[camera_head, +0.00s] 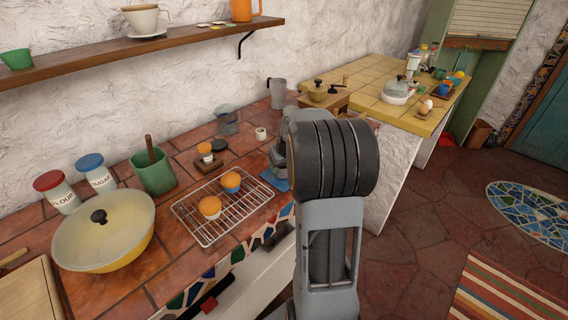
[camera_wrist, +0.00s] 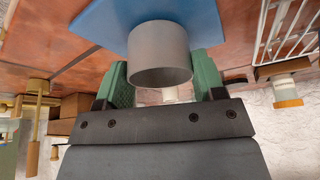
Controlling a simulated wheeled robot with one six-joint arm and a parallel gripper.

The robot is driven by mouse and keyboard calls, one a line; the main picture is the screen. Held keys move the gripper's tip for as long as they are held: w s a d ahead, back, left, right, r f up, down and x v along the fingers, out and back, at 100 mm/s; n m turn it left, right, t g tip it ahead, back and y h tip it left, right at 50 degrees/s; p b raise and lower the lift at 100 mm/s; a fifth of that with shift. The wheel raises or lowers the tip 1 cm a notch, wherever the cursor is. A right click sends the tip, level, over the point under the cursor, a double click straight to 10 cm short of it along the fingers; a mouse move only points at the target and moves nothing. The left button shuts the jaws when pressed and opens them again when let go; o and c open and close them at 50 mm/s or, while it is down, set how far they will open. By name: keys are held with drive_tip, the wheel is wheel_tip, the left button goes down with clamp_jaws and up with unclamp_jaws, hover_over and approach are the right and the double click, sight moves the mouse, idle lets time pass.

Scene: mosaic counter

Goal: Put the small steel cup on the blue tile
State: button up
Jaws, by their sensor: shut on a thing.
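The small steel cup (camera_wrist: 160,58) is a plain grey cylinder in the wrist view, held between the green pads of my gripper (camera_wrist: 163,72), which is shut on it. The blue tile (camera_wrist: 108,18) is flat on the counter beyond the cup, and the cup overlaps its edge in the picture. I cannot tell whether the cup touches the tile. In the head view part of the blue tile (camera_head: 274,180) shows beside my gripper (camera_head: 277,158). My arm hides the rest of the tile, and I cannot make out the cup there.
A wire rack (camera_head: 223,205) with two orange-topped cupcakes stands left of the tile. A small white cup (camera_head: 261,133), a glass (camera_head: 227,121) and a grey jug (camera_head: 277,93) stand behind. A wooden box (camera_head: 325,101) is at the back right.

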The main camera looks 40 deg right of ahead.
drive_tip(key=shift+f, duration=0.1)
drive_tip(key=o, duration=0.5)
drive_tip(key=shift+f, duration=0.1)
drive_tip(key=shift+c, duration=0.2)
drive_tip(key=o, duration=0.5)
drive_tip(key=shift+c, duration=0.2)
drive_tip(key=shift+r, duration=0.35)
drive_tip(key=d+v, duration=0.1)
drive_tip(key=v, duration=1)
drive_tip(key=s+a+f, duration=0.2)
drive_tip(key=s+a, duration=0.2)
drive_tip(key=a, duration=0.3)
drive_tip(key=s+a+f+n, duration=0.1)
drive_tip(key=s+a+f, duration=0.1)
drive_tip(key=s+a, duration=0.3)
drive_tip(key=s+a+f+n+g+y, duration=0.1)
drive_tip(key=s+a, duration=0.3)
drive_tip(key=a, duration=0.7)
drive_tip(key=shift+s+f, duration=0.2)
drive_tip(key=shift+f, duration=0.5)
